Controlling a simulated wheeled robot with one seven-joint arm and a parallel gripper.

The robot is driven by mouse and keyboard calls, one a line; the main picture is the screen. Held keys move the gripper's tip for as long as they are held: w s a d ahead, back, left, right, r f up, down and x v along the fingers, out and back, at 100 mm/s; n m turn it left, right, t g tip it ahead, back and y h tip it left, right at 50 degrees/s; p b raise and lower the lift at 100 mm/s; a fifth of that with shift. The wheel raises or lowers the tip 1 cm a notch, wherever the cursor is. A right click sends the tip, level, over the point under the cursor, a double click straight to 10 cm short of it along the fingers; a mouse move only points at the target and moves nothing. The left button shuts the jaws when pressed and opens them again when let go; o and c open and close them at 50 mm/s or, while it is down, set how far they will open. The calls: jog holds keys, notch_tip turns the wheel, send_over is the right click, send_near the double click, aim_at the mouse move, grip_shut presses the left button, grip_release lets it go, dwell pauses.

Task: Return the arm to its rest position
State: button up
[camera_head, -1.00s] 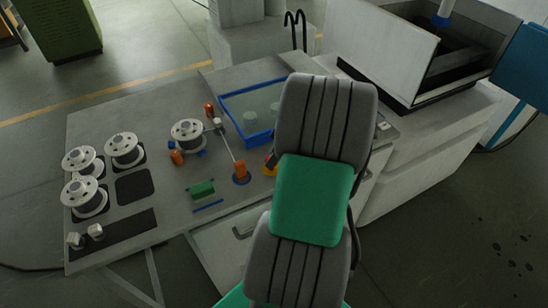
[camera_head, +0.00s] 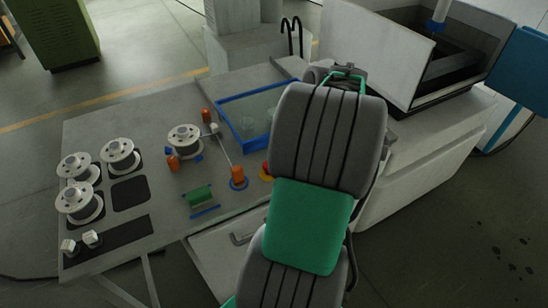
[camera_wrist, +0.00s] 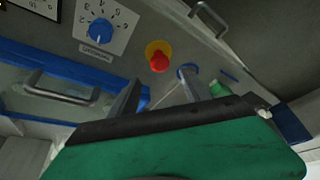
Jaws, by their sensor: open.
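My arm, with grey ribbed covers and a green section, rises through the middle of the head view and hides part of the table. Its far end shows only as a dark and green piece behind the top cover, so the fingers are hidden there. In the wrist view my gripper (camera_wrist: 160,90) shows two grey fingers standing apart with nothing held between them. The green and black wrist body fills the lower part of that view. A red button on a yellow base (camera_wrist: 158,58) lies beyond the fingers.
The grey table (camera_head: 95,130) carries several white spools (camera_head: 120,154), orange posts (camera_head: 238,176), a green block (camera_head: 198,196) and a blue-rimmed tank (camera_head: 240,148). A white machine (camera_head: 385,50) stands behind right. A blue-knob dial (camera_wrist: 100,30) shows in the wrist view. Open floor lies at right.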

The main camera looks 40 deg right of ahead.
jog(key=shift+s+r, duration=0.2)
jog(key=shift+r, duration=0.25)
jog(key=s+f+m, duration=0.1)
jog(key=m, duration=0.2)
jog(key=s+f+m+g, duration=0.1)
jog(key=s+f+m, duration=0.1)
jog(key=m, duration=0.2)
jog(key=s+f+m, duration=0.1)
jog(key=f+m, duration=0.1)
jog(key=m, duration=0.1)
jog(key=shift+s+d+f+m, duration=0.15)
jog(key=shift+s+f+m, duration=0.05)
jog(key=shift+s+m, duration=0.2)
jog(key=s+a+m+g+h, duration=0.2)
jog(key=s+a+m, duration=0.2)
jog(key=a, duration=0.1)
jog(key=w+a+r+n+t, duration=0.1)
jog(key=w+a+r+n, duration=0.1)
jog(key=a, duration=0.6)
jog(key=w+a+r+n+t, duration=0.1)
jog(key=w+a+r+n, duration=0.2)
jog(key=a, duration=0.5)
jog(key=w+a+r+n+t, duration=0.1)
jog(key=a+r+n, duration=0.3)
jog(key=a, duration=0.4)
jog(key=shift+w+a+r, duration=0.4)
jog(key=shift+w+r, duration=0.05)
jog(key=shift+w, duration=0.4)
